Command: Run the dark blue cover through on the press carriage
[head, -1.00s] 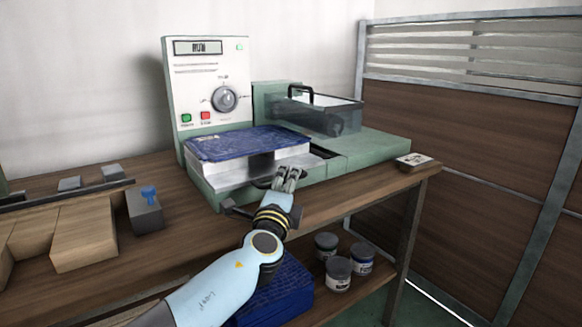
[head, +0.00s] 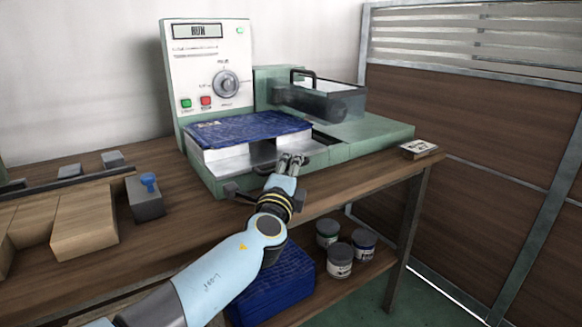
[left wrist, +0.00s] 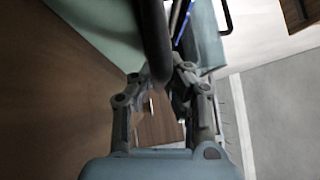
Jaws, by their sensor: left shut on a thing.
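The dark blue cover (head: 250,128) lies flat on a white block on the press carriage (head: 222,167), in front of the upright control panel. My left gripper (head: 291,160) is at the front of the carriage. In the left wrist view its fingers (left wrist: 160,82) are closed around a dark bar (left wrist: 154,35), which looks like the carriage handle. The fingers hide part of this bar, and in the head view the arm covers where it joins. My right gripper is in neither view.
The press (head: 385,133) has a clear guard (head: 335,103) over its roller at the right. A small box (head: 419,149) sits at the table's right end. Wooden blocks (head: 85,218) fill the left. Below are a blue stack (head: 275,285) and several jars (head: 340,262). A brown partition stands right.

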